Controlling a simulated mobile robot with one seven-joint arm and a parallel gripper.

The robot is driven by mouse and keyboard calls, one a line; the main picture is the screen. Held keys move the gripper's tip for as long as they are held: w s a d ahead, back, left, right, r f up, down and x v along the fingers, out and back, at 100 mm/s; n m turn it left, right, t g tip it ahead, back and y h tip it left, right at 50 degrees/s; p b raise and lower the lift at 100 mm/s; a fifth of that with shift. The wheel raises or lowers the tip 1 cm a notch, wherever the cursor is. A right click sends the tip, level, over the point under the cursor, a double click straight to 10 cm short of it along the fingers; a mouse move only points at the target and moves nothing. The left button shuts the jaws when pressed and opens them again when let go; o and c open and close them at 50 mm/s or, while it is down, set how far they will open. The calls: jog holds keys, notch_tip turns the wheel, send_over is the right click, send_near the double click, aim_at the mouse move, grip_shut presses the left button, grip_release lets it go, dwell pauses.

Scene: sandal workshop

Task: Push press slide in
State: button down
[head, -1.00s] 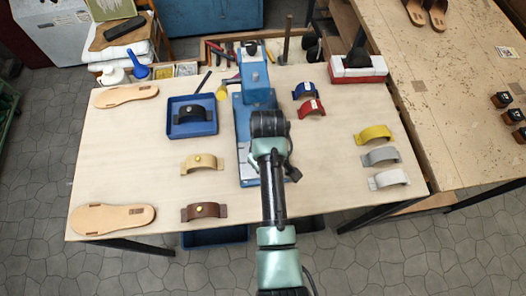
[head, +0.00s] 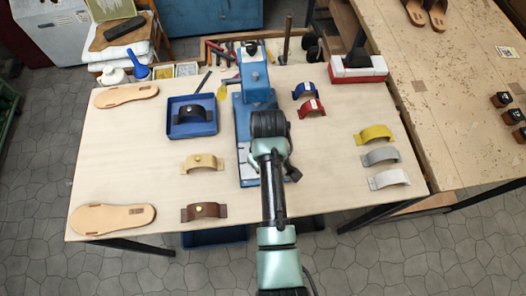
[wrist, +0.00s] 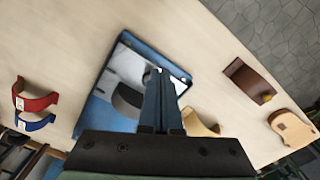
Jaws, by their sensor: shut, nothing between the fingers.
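The blue press (head: 255,82) stands at the back middle of the table, and its blue base runs toward me. In the wrist view, a grey-white slide plate (wrist: 128,68) lies on the blue base (wrist: 118,120), with a dark rounded piece (wrist: 126,102) on it. My gripper (wrist: 158,74) is shut and empty, over the press base beside the dark piece. I cannot tell whether the fingertips touch the slide. In the head view my arm hides the fingers and part of the base.
A blue tray (head: 205,129) with a black strap stands left of the press. Tan (head: 202,162) and brown straps (head: 203,211) lie left; blue, red (head: 311,108), yellow (head: 374,134), grey and white straps lie right. Two soles (head: 112,218) are at the left edge.

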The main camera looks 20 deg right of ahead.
dwell(0.4)
jog(key=shift+f+b, duration=1.55)
jog(key=shift+f, duration=0.8)
jog(key=shift+w+d+f+b, duration=0.1)
jog(key=shift+w+d+b, duration=0.2)
jog(key=shift+w+b, duration=0.65)
jog(key=shift+w+d+r+b, duration=0.1)
jog(key=shift+w+d+b, duration=0.2)
jog(key=shift+w+b, duration=0.6)
jog(key=shift+w+d+f+b, duration=0.1)
jog(key=shift+w+d+b, duration=0.2)
jog(key=shift+w+b, duration=0.65)
jog(key=w+b, duration=0.2)
jog(key=w+d+b, duration=0.1)
jog(key=w+b, duration=0.3)
jog(key=shift+w+d, duration=0.3)
jog(key=shift+d, duration=0.05)
notch_tip(320, 180, up, 7)
jog(key=p, duration=0.8)
jog(key=shift+s+r, duration=0.2)
jog(key=shift+s, duration=0.15)
jog(key=shift+a, duration=0.1)
jog(key=shift+f, duration=0.1)
